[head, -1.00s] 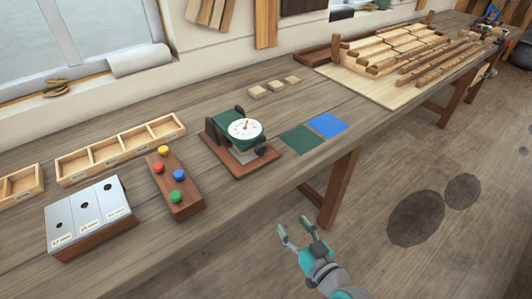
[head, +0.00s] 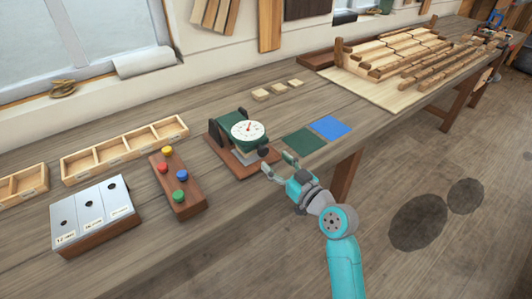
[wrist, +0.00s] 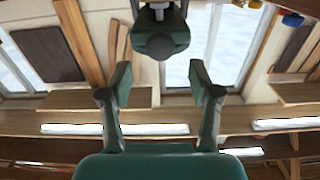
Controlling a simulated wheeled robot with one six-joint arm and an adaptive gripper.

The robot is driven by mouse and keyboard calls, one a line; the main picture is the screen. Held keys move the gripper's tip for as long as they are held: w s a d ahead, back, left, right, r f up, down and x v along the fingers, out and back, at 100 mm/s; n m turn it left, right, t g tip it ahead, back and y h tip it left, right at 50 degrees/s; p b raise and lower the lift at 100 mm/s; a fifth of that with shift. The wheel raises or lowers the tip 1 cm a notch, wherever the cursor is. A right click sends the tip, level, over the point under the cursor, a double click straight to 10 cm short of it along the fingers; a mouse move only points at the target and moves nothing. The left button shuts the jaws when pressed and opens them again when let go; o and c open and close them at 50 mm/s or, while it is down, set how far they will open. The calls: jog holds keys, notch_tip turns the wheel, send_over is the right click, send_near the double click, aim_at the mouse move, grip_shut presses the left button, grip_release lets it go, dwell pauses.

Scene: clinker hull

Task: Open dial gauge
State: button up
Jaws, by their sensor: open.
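The dial gauge (head: 246,131) has a white round face with a red needle and a dark green body. It stands on a brown wooden base (head: 224,155) on the bench. A dark knob (head: 264,152) sits at its front right. My gripper (head: 278,166) is open and empty at the bench's front edge, just in front of the gauge. In the wrist view, my gripper (wrist: 160,85) has its two fingers apart, with a dark green part and rounded knob (wrist: 161,44) ahead, above the gap between them. The gauge face is not visible there.
A green square (head: 305,142) and a blue square (head: 330,127) lie right of the gauge. A block with coloured pegs (head: 183,201), a silver-topped hole block (head: 95,217) and a divided tray (head: 122,150) stand left. Small wooden blocks (head: 278,90) lie behind.

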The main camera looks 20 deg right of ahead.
aim_at(265, 152)
jog(key=shift+x, duration=2.8)
grip_shut()
